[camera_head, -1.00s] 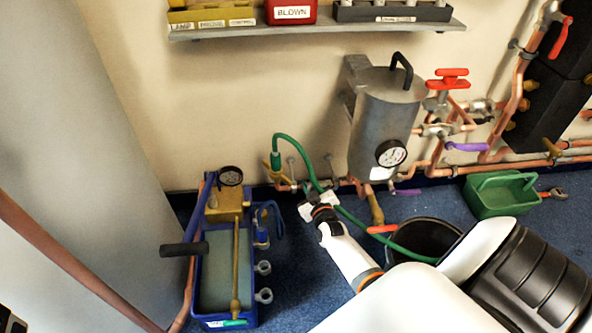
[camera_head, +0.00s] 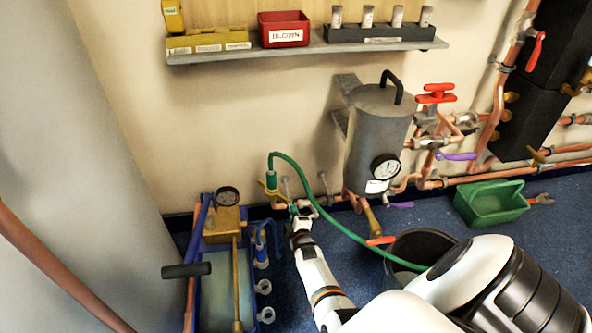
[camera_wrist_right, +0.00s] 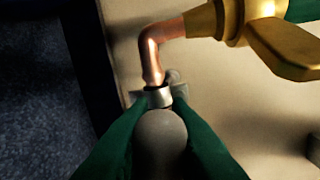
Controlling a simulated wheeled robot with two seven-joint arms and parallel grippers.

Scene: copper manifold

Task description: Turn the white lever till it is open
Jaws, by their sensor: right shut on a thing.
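My right gripper (camera_head: 299,218) is at the low copper pipe by the wall, just right of the brass tap with the green hose (camera_head: 271,188). In the right wrist view its green fingers (camera_wrist_right: 160,150) are closed on both sides of a pale grey rounded piece (camera_wrist_right: 160,138). This piece looks like the white lever in shadow, end-on. It sits in front of a silver fitting (camera_wrist_right: 158,97) under a copper elbow (camera_wrist_right: 152,50). How far the lever is turned cannot be told. My left gripper is not in view.
The blue pump tub (camera_head: 197,325) stands left of my right arm. The grey tank (camera_head: 378,135) and black bucket (camera_head: 424,243) are to its right. The green hose (camera_head: 345,232) arches over to the bucket. A green crate (camera_head: 490,203) is farther right.

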